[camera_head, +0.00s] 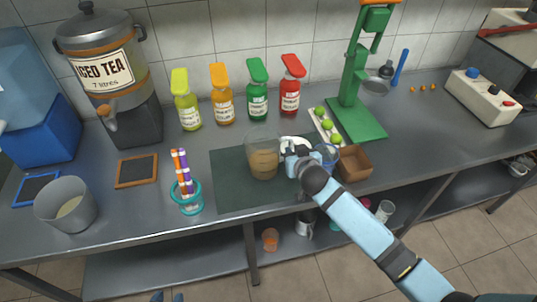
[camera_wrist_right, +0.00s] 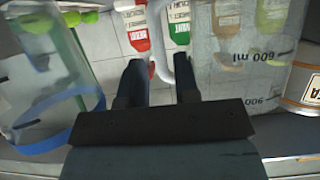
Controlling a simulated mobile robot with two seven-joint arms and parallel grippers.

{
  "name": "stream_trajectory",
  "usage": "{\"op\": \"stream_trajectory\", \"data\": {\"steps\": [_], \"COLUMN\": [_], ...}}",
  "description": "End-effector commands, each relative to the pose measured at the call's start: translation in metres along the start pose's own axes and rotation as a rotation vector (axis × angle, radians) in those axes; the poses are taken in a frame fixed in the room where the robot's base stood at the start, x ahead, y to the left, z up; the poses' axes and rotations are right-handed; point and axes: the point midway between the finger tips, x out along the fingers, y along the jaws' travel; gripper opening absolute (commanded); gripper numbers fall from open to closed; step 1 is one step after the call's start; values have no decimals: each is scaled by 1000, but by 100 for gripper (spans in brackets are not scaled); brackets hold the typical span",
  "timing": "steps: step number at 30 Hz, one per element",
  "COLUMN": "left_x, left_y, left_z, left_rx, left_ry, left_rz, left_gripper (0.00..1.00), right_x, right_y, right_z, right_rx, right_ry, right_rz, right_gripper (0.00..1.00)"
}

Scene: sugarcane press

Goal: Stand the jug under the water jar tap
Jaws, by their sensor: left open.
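The clear jug (camera_head: 263,160), part filled with brownish liquid, stands upright on the dark mat. Its pale handle is on its right side. In the right wrist view its clear wall with ml marks (camera_wrist_right: 245,60) fills the right side. My right gripper (camera_head: 293,158) is beside the jug at the handle, fingers apart (camera_wrist_right: 160,85). I cannot tell whether the handle lies between them. The translucent blue water jar (camera_head: 25,80) sits on a blue stand at the far left; its tap is not clearly visible. My left gripper (camera_head: 166,297) shows only its tips at the bottom edge, open and empty.
An iced tea urn (camera_head: 100,70) with a tap stands right of the water jar. A brown box (camera_head: 354,164) is right of my right gripper.

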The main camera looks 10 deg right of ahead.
Motion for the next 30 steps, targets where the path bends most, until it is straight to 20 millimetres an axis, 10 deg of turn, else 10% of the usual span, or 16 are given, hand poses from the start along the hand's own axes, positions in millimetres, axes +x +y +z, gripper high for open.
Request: {"op": "stream_trajectory", "data": {"steps": [14, 18, 30], "left_x": [0, 0, -1], "left_y": [0, 0, -1], "left_z": [4, 4, -1], "left_rx": [2, 2, 2], "left_ry": [-7, -7, 2], "left_rz": [-1, -1, -1], "left_gripper": [43, 43, 43], "right_x": [29, 29, 28], "right_y": [1, 1, 1], "right_z": [-2, -2, -3], "right_rx": [0, 0, -1], "right_ry": [0, 0, 0], "right_rz": [-1, -1, 0], "right_gripper": [29, 0, 0]}}
